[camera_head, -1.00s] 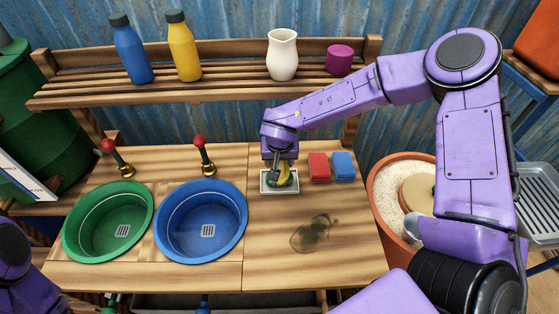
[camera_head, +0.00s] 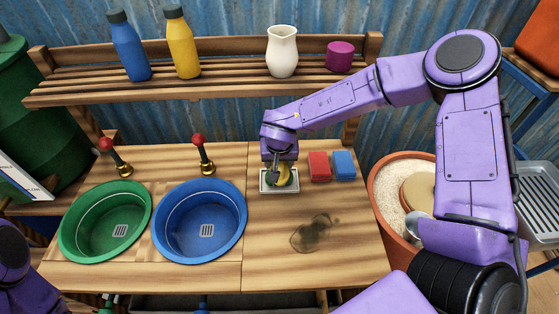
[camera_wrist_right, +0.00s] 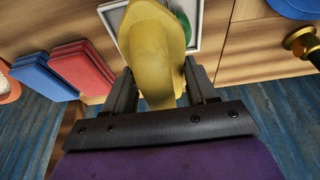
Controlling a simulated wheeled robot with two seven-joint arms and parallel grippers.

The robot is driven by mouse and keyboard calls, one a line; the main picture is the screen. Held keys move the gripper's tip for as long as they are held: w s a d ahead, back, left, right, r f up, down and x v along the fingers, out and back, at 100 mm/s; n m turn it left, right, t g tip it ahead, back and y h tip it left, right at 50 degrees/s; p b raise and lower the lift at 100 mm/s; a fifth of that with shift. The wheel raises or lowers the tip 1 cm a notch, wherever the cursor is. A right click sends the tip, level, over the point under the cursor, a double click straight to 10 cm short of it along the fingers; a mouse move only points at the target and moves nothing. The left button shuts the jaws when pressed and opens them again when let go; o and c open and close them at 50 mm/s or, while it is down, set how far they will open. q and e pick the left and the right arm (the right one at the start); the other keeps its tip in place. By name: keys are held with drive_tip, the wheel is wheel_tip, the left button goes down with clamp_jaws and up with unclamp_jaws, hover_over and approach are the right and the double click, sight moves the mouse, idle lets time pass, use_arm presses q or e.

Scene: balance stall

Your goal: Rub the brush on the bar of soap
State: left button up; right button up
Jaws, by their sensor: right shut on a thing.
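My right gripper (camera_head: 281,166) is over the pale dish at the back of the table, shut on the yellow brush (camera_wrist_right: 152,50). The brush also shows below the gripper in the head view (camera_head: 284,174). The green bar of soap (camera_head: 291,182) lies in the dish (camera_head: 265,189), partly hidden by the brush and gripper. A green edge of it shows beside the brush in the right wrist view (camera_wrist_right: 191,80). The brush's lower end is at the soap; its bristles are hidden, so I cannot tell if they touch. My left gripper is out of view; only part of that arm shows.
A red block (camera_head: 319,166) and a blue block (camera_head: 343,165) stand close right of the dish. Green (camera_head: 72,249) and blue (camera_head: 164,246) basins lie left, with red-knobbed taps behind. A dark stain (camera_head: 312,234) marks the front wood. A shelf (camera_head: 220,90) runs behind.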

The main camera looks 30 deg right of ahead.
drive_tip(key=shift+f, duration=0.45)
drive_tip(key=shift+p, duration=0.5)
idle(2.0)
wheel_tip(320, 180, up, 2)
drive_tip(key=p, duration=0.2)
drive_tip(key=shift+p, duration=0.4)
wheel_tip(320, 180, up, 5)
drive_tip(key=p, duration=0.6)
drive_tip(key=shift+r+p, duration=0.1)
drive_tip(key=shift+p, duration=0.2)
